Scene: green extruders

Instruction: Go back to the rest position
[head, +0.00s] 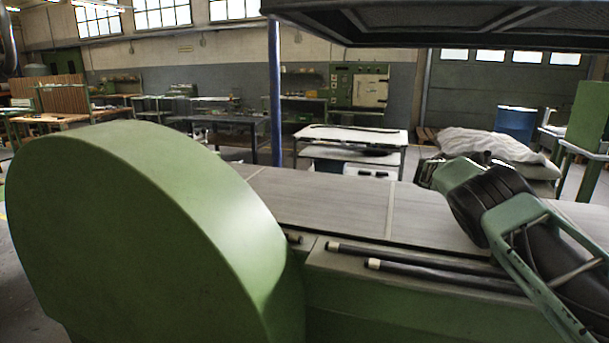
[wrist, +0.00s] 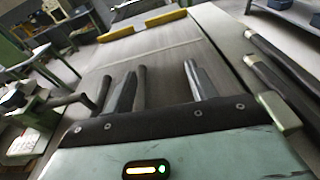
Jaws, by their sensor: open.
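My gripper (wrist: 165,78) shows in the wrist view with its dark fingers spread apart. It is open, and nothing is visible between the fingers. Behind the fingers in that view is a long grey flat surface, which also shows in the head view (head: 330,201). In the head view my arm comes in from the right edge, over the right part of this surface. The fingers cannot be made out clearly there.
A large green rounded housing (head: 130,230) fills the left of the head view. Two dark bars (head: 420,255) lie along the machine's near edge. Behind stand a white-topped table (head: 355,136), a covered heap (head: 490,142) and a blue drum (head: 515,122). A dark hood (head: 450,22) hangs above.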

